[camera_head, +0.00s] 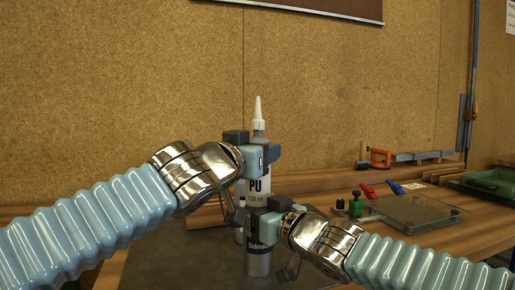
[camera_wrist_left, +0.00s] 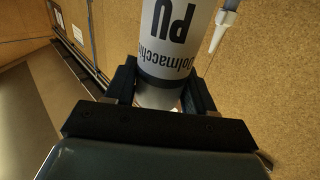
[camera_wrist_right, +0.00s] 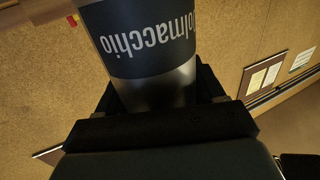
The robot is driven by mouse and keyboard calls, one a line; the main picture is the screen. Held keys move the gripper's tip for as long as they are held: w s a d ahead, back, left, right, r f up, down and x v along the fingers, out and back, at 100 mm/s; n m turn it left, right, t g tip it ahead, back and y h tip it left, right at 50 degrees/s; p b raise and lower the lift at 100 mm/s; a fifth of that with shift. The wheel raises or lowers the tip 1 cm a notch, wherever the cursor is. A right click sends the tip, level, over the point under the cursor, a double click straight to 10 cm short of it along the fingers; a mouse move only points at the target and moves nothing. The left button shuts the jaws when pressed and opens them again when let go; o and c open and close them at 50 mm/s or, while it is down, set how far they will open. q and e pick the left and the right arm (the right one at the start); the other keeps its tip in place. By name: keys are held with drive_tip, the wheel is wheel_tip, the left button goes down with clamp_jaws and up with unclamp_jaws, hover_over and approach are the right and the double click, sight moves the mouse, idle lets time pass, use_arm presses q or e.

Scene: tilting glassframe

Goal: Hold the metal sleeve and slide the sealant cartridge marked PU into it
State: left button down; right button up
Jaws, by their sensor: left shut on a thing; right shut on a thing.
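The sealant cartridge marked PU (camera_head: 259,188) is pale with a white nozzle above it in the head view. My left gripper (camera_head: 256,158) is shut on its upper part. In the left wrist view the cartridge (camera_wrist_left: 172,45) sits between the fingers, its lettering upside down. My right gripper (camera_head: 268,213) is shut on the upper part of the metal sleeve (camera_head: 258,262), which has a dark lettered band. The sleeve (camera_wrist_right: 160,85) also shows close up in the right wrist view. The cartridge is upright above the sleeve. The right gripper hides where they meet, so I cannot tell whether they touch.
Another nozzle (camera_wrist_left: 222,28) shows beside the cartridge in the left wrist view. A clear tray (camera_head: 418,212), red and blue clips (camera_head: 369,190), a green-topped item (camera_head: 356,205) and a green bin (camera_head: 490,183) lie on the right. A cork wall stands behind.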

sight(253, 185)
use_arm(q)
drive_tip(key=shift+d+f, duration=0.1)
drive_tip(key=shift+f, duration=2.7)
drive_tip(key=shift+f, duration=0.35)
drive_tip(key=shift+r, duration=4.65)
